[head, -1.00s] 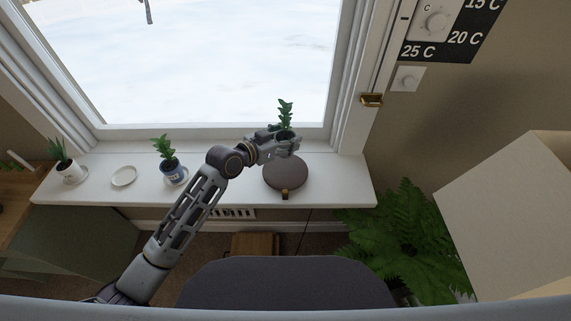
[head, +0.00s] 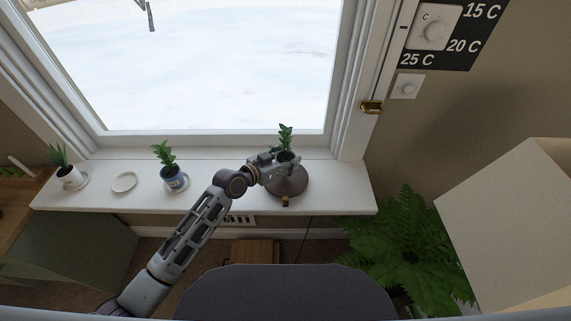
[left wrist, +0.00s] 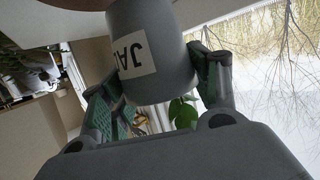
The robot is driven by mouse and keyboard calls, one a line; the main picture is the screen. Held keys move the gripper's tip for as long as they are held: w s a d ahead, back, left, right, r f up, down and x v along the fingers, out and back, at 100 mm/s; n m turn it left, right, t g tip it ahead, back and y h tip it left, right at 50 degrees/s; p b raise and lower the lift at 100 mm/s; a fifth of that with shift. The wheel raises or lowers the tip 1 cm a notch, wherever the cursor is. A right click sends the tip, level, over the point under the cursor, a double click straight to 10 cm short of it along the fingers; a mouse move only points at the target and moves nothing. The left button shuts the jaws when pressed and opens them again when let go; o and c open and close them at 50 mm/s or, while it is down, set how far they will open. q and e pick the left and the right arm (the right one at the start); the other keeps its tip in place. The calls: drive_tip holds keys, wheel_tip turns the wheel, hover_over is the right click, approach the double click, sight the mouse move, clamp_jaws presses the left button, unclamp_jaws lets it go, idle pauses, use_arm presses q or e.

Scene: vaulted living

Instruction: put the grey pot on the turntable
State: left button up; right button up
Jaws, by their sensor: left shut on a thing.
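The grey pot (head: 286,156) holds a leafy green plant. It shows large in the left wrist view (left wrist: 160,55), upside down, with a white label reading "JA". My left gripper (head: 281,161) is shut on the pot, one finger on each side. The turntable (head: 289,186) is a brown round disc with a small tan tab at its front, on the white windowsill. The pot is over the back part of the disc; whether its base touches is hidden. My right gripper is not in view.
On the windowsill (head: 220,189) stand a blue pot with a plant (head: 174,179), an empty white saucer (head: 124,182) and a white pot with a plant (head: 70,175). The window is behind. A fern (head: 408,250) stands below right. The sill right of the turntable is clear.

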use_arm(q)
drive_tip(key=shift+f, duration=1.45)
drive_tip(key=shift+f, duration=0.15)
drive_tip(key=o, duration=1.3)
drive_tip(key=shift+v, duration=2.25)
drive_tip(key=shift+b+v, duration=0.5)
drive_tip(key=shift+v, duration=3.25)
